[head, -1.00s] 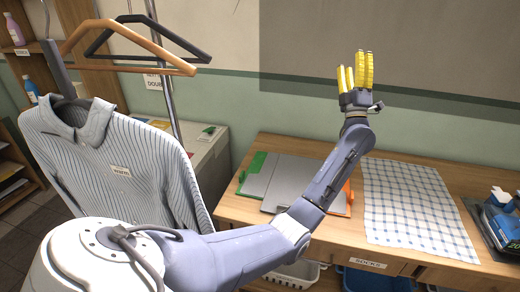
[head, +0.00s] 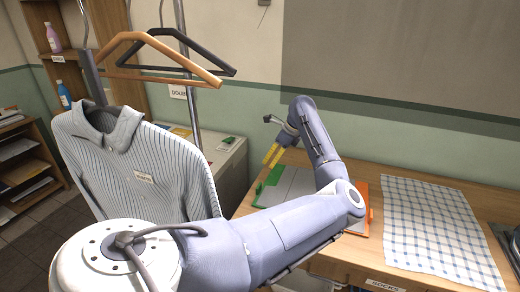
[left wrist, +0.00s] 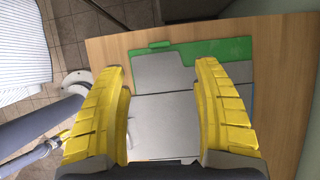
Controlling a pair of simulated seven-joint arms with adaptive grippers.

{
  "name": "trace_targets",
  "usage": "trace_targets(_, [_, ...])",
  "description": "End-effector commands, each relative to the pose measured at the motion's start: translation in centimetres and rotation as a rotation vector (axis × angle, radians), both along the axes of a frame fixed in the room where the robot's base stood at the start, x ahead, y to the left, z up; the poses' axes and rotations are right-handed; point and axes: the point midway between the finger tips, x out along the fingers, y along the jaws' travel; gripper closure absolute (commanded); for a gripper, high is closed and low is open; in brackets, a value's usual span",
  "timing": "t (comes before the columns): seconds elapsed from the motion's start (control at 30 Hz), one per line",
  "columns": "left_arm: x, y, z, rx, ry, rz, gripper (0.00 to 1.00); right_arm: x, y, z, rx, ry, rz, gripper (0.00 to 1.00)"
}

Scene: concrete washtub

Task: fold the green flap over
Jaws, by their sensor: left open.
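The green flap (head: 259,193) lies flat at the left end of the grey folding board (head: 295,187) on the wooden table. In the left wrist view, the green flap (left wrist: 236,47) is a strip with a raised tab along the far side of the grey panels (left wrist: 165,118). My left gripper (head: 272,156) points down above the board's green end, its yellow fingers apart and empty. In the left wrist view, the open fingers (left wrist: 161,68) frame the grey panels and the green tab beyond. My arm hides part of the board. My right gripper is not in view.
An orange flap (head: 361,197) shows at the board's right end. A checkered cloth (head: 435,228) lies flat to the right. A striped shirt (head: 140,165) hangs at the left, with empty hangers above it. A pale cabinet (head: 228,165) stands left of the table.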

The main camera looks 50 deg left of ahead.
Motion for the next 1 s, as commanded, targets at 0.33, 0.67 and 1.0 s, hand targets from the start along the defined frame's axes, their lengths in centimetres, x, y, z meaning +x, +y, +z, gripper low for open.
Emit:
trace_targets(0.33, [-0.5, 0.3, -3.4, -0.045, -0.023, 0.032, 0.33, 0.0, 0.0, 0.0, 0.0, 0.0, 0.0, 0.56])
trace_targets(0.67, [-1.6, 2.3, -8.9, -0.043, -0.021, 0.03, 0.33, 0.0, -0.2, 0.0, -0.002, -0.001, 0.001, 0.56])
trace_targets(1.0, [-2.6, 4.2, -14.0, -0.041, -0.022, 0.028, 0.33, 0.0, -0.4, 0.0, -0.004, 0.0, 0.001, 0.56])
